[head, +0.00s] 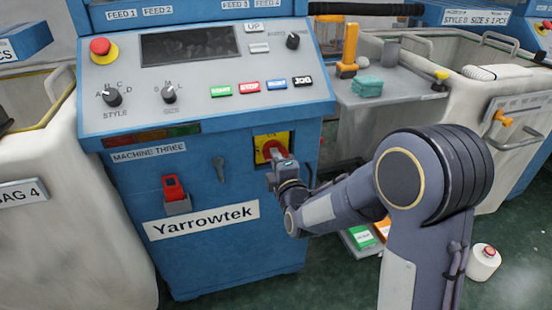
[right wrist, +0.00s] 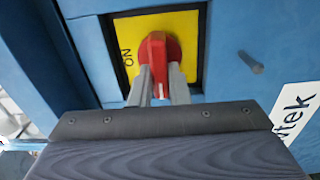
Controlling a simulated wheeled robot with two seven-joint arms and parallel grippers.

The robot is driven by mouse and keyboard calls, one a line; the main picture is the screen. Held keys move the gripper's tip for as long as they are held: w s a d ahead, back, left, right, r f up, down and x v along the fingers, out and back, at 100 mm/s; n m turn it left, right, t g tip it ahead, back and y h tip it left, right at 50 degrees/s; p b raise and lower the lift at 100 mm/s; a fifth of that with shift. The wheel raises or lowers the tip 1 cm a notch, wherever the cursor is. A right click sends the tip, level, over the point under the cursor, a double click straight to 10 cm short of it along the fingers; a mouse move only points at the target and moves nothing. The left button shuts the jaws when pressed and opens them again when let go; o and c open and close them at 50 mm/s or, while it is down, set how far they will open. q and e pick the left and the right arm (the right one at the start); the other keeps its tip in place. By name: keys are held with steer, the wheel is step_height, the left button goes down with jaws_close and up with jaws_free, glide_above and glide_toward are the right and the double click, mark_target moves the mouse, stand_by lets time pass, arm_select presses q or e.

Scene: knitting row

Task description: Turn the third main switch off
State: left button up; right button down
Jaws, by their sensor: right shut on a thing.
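The main switch is a red rotary knob (head: 272,149) on a yellow plate (head: 258,156), on the front of the blue machine labelled MACHINE THREE (head: 148,153). My right gripper (head: 281,161) is at this knob. In the right wrist view the two fingers (right wrist: 160,88) are shut on the red handle (right wrist: 158,60), one on each side. The handle runs up and down in that picture, with a white mark on its near end. The word ON stands sideways to its left. Any other position label is hidden or not readable. My left gripper is not in view.
A red padlock-like item (head: 173,187) hangs left of the switch, and a dark peg (head: 219,168) is nearer. The sloped control panel (head: 200,115) is above. A grey side table (head: 400,88) and pale bins (head: 50,200) flank the machine.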

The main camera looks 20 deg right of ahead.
stand_by(0.4)
steer(key=c, duration=1.4)
jaws_free()
steer(key=s+p, duration=0.1)
steer(key=s, duration=0.7)
steer(key=shift+d, duration=0.15)
